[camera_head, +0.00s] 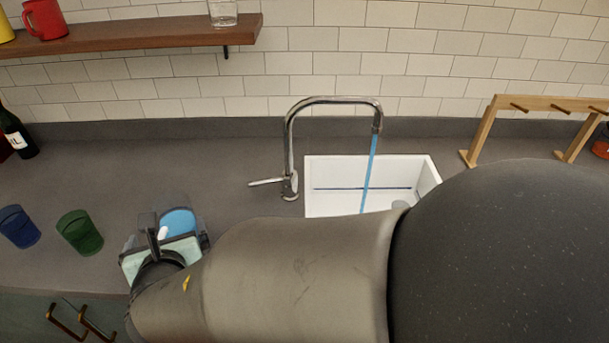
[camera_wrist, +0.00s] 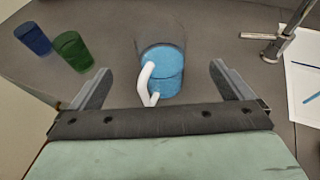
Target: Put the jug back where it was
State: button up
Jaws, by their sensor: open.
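The jug (camera_head: 179,222) is clear, with blue liquid in it and a white handle. In the head view it is at the lower left on the grey counter, partly hidden by my gripper (camera_head: 163,232). In the wrist view the jug (camera_wrist: 165,65) stands ahead of my gripper (camera_wrist: 162,82), with its white handle (camera_wrist: 147,84) turned towards me. My gripper is open, one finger to each side of the handle, and neither finger visibly touches the jug.
A green cup (camera_head: 80,232) and a blue cup (camera_head: 19,226) stand left of the jug. The tap (camera_head: 290,150) runs blue water into the white sink (camera_head: 435,180). A wooden peg rack (camera_head: 484,130) stands right. A shelf (camera_head: 130,36) holds a red mug (camera_head: 45,19). A bottle (camera_head: 18,136) stands far left.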

jog(key=w+d+f+m+g+h, duration=0.1)
jog(key=w+d+m+h, duration=0.3)
jog(key=d+m, duration=0.6)
jog(key=w+d+m+g+h, duration=0.1)
jog(key=w+d+m+h, duration=0.4)
jog(key=d, duration=0.9)
jog(key=s+d+f+m+g+h, duration=0.15)
jog(key=s+d+m+g, duration=0.25)
jog(key=d+m, duration=0.45)
jog(key=s+d+f+m+g, duration=0.2)
jog(key=s+d+m+g, duration=0.15)
jog(key=d+m, duration=0.5)
jog(key=s+d+m+g+y, duration=0.1)
jog(key=s+m+g+y, duration=0.1)
jog(key=s+m+y, duration=0.2)
jog(key=s+m, duration=0.3)
jog(key=m, duration=0.2)
jog(key=shift+f, duration=0.4)
jog(key=shift+y, duration=0.25)
